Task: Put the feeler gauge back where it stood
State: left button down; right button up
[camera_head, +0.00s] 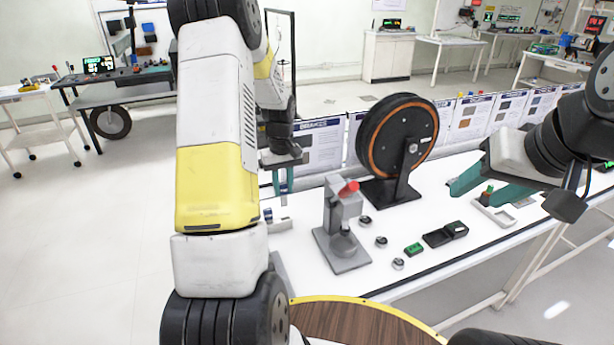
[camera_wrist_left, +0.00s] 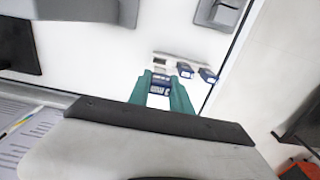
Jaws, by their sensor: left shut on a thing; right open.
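A dark blue block with a pale label, which I take to be the feeler gauge (camera_wrist_left: 160,86), is between the teal fingers of my left gripper (camera_wrist_left: 160,84) in the left wrist view. The gripper is shut on it. Just beyond it is a white holder (camera_wrist_left: 172,62) with two similar blue blocks (camera_wrist_left: 185,70) on its right part. In the head view my left gripper (camera_head: 283,181) points down above the left end of the white bench, behind the holder (camera_head: 280,224); the gauge cannot be made out there. My right gripper (camera_head: 469,196) is open and empty over the bench's right part.
Poster panels (camera_head: 322,145) line the back edge.

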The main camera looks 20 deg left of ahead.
pick_arm(q)
jog(key=shift+f, duration=0.35)
dwell(0.3)
jog(key=shift+f, duration=3.5)
jog(key=shift+f, duration=0.2)
jog(key=c, duration=1.1)
grip_release()
